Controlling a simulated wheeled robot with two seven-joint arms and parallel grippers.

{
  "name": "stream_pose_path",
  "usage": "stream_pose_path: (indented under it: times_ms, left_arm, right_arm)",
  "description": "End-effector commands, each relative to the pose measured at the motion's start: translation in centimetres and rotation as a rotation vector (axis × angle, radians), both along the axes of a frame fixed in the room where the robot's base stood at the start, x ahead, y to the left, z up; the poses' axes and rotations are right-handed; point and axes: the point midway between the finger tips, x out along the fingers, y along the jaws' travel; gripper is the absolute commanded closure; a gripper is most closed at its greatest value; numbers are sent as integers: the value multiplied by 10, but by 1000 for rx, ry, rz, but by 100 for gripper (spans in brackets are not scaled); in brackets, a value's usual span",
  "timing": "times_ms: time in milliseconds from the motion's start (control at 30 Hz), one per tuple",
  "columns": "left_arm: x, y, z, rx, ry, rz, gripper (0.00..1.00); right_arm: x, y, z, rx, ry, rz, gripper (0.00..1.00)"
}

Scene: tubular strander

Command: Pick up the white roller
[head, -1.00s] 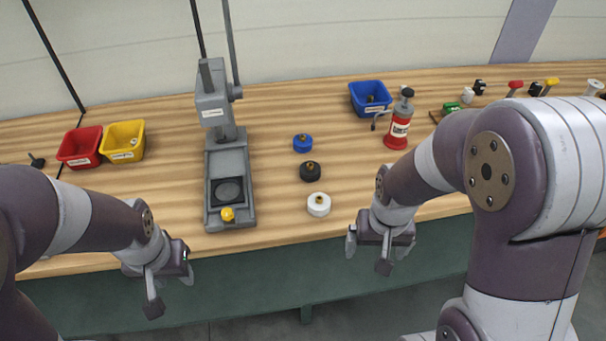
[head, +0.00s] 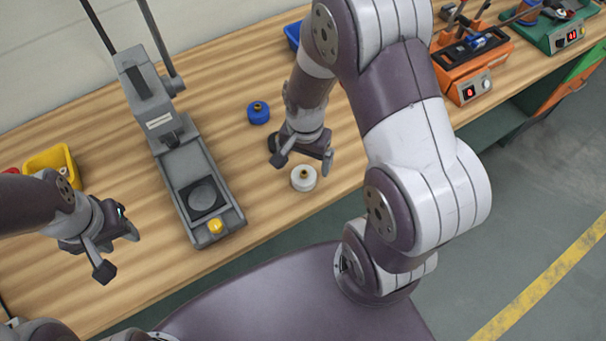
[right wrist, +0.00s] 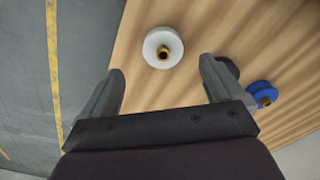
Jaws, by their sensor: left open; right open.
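The white roller (head: 303,179) lies flat on the wooden bench near its front edge, with a brass-coloured stub on top. It also shows in the right wrist view (right wrist: 162,47), beyond the fingertips and roughly between their lines. My right gripper (head: 303,163) is open and empty, above the bench just behind the white roller in the head view. Its two fingers show apart in the right wrist view (right wrist: 160,80). My left gripper (head: 118,250) is open and empty at the left, near the bench front.
A blue roller (head: 258,112) stands behind. A black roller (right wrist: 230,68) is partly hidden by a right finger. A grey press (head: 185,160) with a yellow knob stands to the left. A yellow bin (head: 52,160) and an orange device (head: 470,70) are farther out.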

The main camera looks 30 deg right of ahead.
Motion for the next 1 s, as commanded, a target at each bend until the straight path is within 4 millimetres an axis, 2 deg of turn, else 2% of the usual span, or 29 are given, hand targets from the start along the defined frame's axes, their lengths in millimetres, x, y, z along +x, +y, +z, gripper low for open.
stream_pose_path:
  times_ms: [33, 233, 400, 500, 667, 700, 767, 933, 967, 1000]
  left_arm:
    - [0, 0, 0, 0, 0, 0, 57]
    - [0, 0, 4, 0, 0, 0, 57]
    - [0, 0, 7, 0, 0, 0, 57]
    - [0, 0, 7, 0, 0, 0, 57]
    - [0, 0, 7, 0, 0, 0, 57]
    - [0, 0, 7, 0, 0, 0, 57]
    - [0, 0, 7, 0, 0, 0, 57]
    - [0, 0, 7, 0, 0, 0, 57]
    - [0, 0, 7, 0, 0, 0, 57]
    - [0, 0, 7, 0, 0, 0, 57]
  right_arm:
    - [0, 0, -9, 0, 4, 0, 6]
    - [0, -1, -34, 0, 3, 1, 6]
    - [2, -2, -65, 0, 1, 1, 6]
    - [1, -2, -73, 0, 0, 2, 6]
    - [2, -2, -73, 0, -3, 2, 6]
    - [2, -2, -73, 0, -1, 2, 9]
    - [2, -1, -73, 0, -1, 2, 28]
    - [2, -2, -73, 0, -1, 2, 84]
    - [2, -1, -72, 0, -3, 2, 90]
    - [3, -2, -72, 0, -3, 2, 90]
